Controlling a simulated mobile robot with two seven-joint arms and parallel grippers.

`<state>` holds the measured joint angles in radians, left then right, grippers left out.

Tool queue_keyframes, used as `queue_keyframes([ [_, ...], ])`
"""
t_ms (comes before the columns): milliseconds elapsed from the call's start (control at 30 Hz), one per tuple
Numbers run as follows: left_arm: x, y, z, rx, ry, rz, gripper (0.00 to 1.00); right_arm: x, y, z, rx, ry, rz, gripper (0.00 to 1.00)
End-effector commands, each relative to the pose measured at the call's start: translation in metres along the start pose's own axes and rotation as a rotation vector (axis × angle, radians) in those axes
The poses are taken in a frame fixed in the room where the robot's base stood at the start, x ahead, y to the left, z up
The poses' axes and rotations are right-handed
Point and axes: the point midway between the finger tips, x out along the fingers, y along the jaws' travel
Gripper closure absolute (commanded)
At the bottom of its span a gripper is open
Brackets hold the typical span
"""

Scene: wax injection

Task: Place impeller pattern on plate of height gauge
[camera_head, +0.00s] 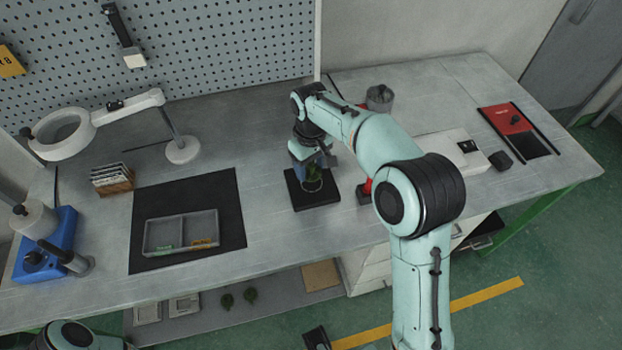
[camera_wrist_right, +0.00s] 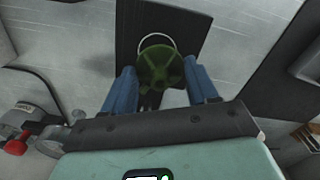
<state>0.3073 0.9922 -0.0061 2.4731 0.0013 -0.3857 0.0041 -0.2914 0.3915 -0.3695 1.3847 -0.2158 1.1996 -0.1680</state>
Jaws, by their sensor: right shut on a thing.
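The green impeller pattern (camera_wrist_right: 158,66) is between the blue fingers of my right gripper (camera_wrist_right: 160,72), which is shut on it. In the head view the impeller pattern (camera_head: 313,174) shows below the right gripper (camera_head: 310,160), partly hidden by the fingers. A black square plate (camera_head: 297,200) with a pale ring lies on the bench directly under it. In the wrist view the impeller overlaps the ring on the plate (camera_wrist_right: 128,25); I cannot tell whether it touches the plate.
A red-and-grey device (camera_head: 364,190) stands close right of the plate, partly behind my right arm. A divided grey tray (camera_head: 181,216) lies on a black mat (camera_head: 222,190) to the left. A magnifier lamp (camera_head: 64,133) stands further left. A white box (camera_head: 452,150) is at the right.

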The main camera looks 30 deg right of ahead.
Motion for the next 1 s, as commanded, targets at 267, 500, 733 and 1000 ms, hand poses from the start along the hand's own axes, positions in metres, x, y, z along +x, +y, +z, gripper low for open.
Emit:
queue_keyframes([
  [267, 0.005, -0.002, 0.000, 0.000, -0.001, 0.000, 0.57, 0.032, 0.000, 0.000, 0.001, -0.003, -0.001, 0.71],
  [500, 0.007, -0.003, 0.000, -0.001, -0.002, -0.001, 0.57, 0.052, 0.000, 0.000, 0.001, 0.000, 0.000, 0.71],
  [733, 0.007, -0.003, 0.000, 0.000, -0.002, -0.001, 0.57, 0.051, 0.000, 0.000, 0.000, 0.001, 0.000, 0.71],
  [1000, 0.008, -0.003, 0.000, -0.001, -0.002, -0.001, 0.57, 0.054, 0.000, 0.000, 0.000, 0.001, 0.000, 0.16],
])
